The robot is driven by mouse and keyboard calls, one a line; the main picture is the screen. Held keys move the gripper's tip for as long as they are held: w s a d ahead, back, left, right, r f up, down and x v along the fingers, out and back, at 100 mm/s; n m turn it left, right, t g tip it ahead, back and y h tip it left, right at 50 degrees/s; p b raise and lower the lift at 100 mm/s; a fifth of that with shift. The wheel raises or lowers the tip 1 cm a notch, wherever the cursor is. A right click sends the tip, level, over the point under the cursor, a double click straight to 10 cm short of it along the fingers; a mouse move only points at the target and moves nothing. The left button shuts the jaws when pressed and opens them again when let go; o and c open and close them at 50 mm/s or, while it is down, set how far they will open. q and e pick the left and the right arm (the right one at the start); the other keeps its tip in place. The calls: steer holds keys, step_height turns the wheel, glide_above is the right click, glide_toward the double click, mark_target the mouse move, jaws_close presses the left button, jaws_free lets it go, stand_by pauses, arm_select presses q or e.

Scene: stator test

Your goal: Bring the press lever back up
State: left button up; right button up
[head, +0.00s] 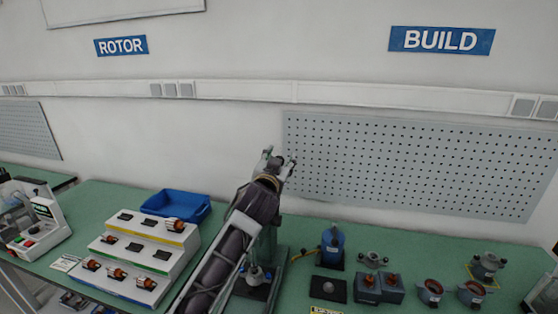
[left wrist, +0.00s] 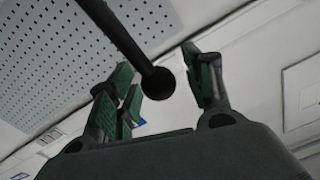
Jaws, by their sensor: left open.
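The press (head: 270,244) stands on the green bench, mostly hidden behind my left arm in the head view. In the left wrist view, its lever (left wrist: 124,32) is a black rod that comes in from the top and ends in a round black knob (left wrist: 158,83). My left gripper (head: 279,159) is raised above the press. Its green-padded fingers (left wrist: 160,70) are open, with the knob showing between them in the picture. I see no clear contact, and the depth of the knob between the pads is uncertain. The lever cannot be made out in the head view. My right gripper is not in view.
A stepped white rack (head: 163,256) with rotors and a blue bin (head: 176,205) stand left of my arm. Right of the press are a blue device (head: 332,243), grey blocks (head: 392,288) and several round parts. A pegboard (head: 420,165) hangs behind.

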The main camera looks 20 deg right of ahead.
arm_select(q)
steer(key=v, duration=1.2)
stand_by(0.6)
steer(key=shift+s+f, duration=0.1)
stand_by(0.4)
